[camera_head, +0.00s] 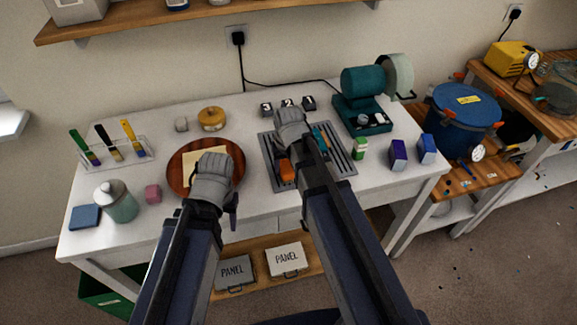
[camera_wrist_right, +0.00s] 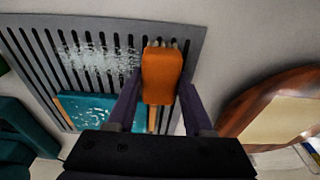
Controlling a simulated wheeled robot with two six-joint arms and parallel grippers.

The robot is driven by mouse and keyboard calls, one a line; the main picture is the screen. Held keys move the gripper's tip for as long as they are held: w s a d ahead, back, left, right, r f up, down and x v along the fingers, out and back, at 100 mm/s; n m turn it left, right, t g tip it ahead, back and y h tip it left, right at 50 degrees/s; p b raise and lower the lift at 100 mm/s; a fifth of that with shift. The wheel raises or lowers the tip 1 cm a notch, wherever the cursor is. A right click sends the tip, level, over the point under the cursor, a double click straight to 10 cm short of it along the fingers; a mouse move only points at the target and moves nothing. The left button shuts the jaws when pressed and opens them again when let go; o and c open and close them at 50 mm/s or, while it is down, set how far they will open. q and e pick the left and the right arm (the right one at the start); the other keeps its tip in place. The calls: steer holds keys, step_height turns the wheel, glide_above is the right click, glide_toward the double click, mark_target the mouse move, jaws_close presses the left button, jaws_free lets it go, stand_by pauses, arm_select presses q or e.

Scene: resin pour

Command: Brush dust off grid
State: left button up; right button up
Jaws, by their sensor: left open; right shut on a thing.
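The grey slotted grid (camera_head: 345,165) lies on the white bench. In the right wrist view, white dust (camera_wrist_right: 98,57) covers part of its slats (camera_wrist_right: 40,25), and a teal piece (camera_wrist_right: 92,108) with orange ends lies on it. My right gripper (camera_head: 287,153) is above the grid, shut on an orange brush (camera_wrist_right: 162,75); the brush also shows in the head view (camera_head: 287,171). Its pale bristles (camera_wrist_right: 165,43) are at the grid beside the dust; contact is unclear. My left gripper (camera_head: 222,205) is open over the round wooden board (camera_head: 180,188) holding a cream sheet (camera_head: 220,154); its fingertips are partly hidden.
Behind the grid are numbered dark blocks (camera_head: 287,105) and a teal grinder (camera_head: 362,100). Small bottles and boxes (camera_head: 398,153) stand at right. A brush rack (camera_head: 115,153), a jar (camera_head: 117,202) and a pink cube (camera_head: 152,193) are at left. A blue pot (camera_head: 465,115) stands farther right.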

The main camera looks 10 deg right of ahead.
mark_target(285, 164)
step_height(285, 164, up, 6)
steer(key=p, duration=0.6)
steer(key=shift+d, duration=0.1)
step_height(285, 164, up, 3)
steer(key=p, duration=0.3)
steer(key=shift+r, duration=0.1)
stand_by(0.5)
